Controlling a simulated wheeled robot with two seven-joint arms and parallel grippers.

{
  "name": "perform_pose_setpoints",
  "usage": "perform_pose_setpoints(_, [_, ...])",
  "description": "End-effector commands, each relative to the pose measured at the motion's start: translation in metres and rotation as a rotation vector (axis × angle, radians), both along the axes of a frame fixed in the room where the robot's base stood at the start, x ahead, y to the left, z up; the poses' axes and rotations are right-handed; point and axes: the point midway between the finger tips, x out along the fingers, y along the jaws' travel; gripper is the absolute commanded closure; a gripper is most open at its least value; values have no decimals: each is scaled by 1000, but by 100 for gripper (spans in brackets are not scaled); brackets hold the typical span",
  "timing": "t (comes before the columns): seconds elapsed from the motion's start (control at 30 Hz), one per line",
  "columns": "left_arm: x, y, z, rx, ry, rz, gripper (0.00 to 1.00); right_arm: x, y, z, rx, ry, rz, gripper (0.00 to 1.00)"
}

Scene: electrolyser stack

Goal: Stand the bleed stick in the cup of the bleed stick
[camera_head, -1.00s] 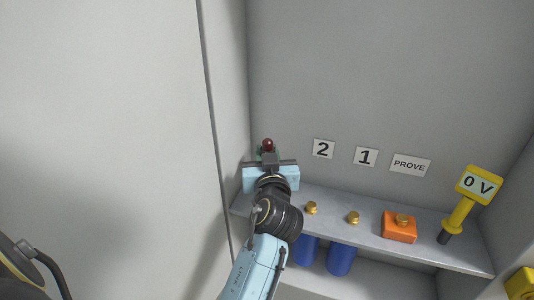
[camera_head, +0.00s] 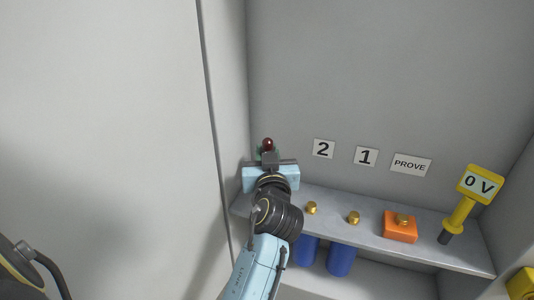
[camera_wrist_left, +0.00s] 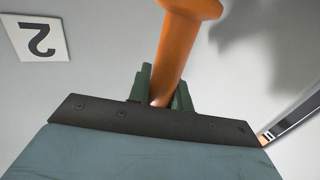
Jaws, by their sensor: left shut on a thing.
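My left gripper (camera_head: 268,156) is at the left end of the shelf, near the back left corner of the recess. In the left wrist view its green fingers (camera_wrist_left: 160,92) are shut on the orange bleed stick (camera_wrist_left: 180,45), whose shaft runs up out of the picture. In the head view a dark red knob (camera_head: 268,144) shows just beyond the fingers; I cannot tell whether it is the stick's end. The cup of the bleed stick is not seen; my gripper and arm hide part of the shelf. My right gripper is not in view.
The grey shelf (camera_head: 370,234) carries two brass studs (camera_head: 312,208) above blue cylinders (camera_head: 341,260), an orange block (camera_head: 399,228) with a brass stud, and a yellow 0 V tester (camera_head: 462,212). Plates 2, 1 and PROVE (camera_head: 411,165) are on the back wall. A side wall stands close left of my gripper.

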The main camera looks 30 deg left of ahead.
Motion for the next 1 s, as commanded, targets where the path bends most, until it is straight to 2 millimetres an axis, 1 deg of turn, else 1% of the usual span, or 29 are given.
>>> perform_pose_setpoints(0.27, [0, 0, 1, 0, -2, 0, 100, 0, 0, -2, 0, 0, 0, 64])
perform_pose_setpoints(0.3, [0, 0, 1, 0, -2, 0, 74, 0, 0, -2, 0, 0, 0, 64])
perform_pose_setpoints(0.47, [0, 0, 0, 0, -1, 0, 54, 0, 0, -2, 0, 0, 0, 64])
perform_pose_setpoints(0.77, [0, 0, 2, -1, -1, 1, 54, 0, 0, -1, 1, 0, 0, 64])
perform_pose_setpoints(0.87, [0, 0, 12, -3, -2, 1, 54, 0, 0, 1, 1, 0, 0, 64])
perform_pose_setpoints(1.0, [0, 0, 38, -3, -6, 1, 54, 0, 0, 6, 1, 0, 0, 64])
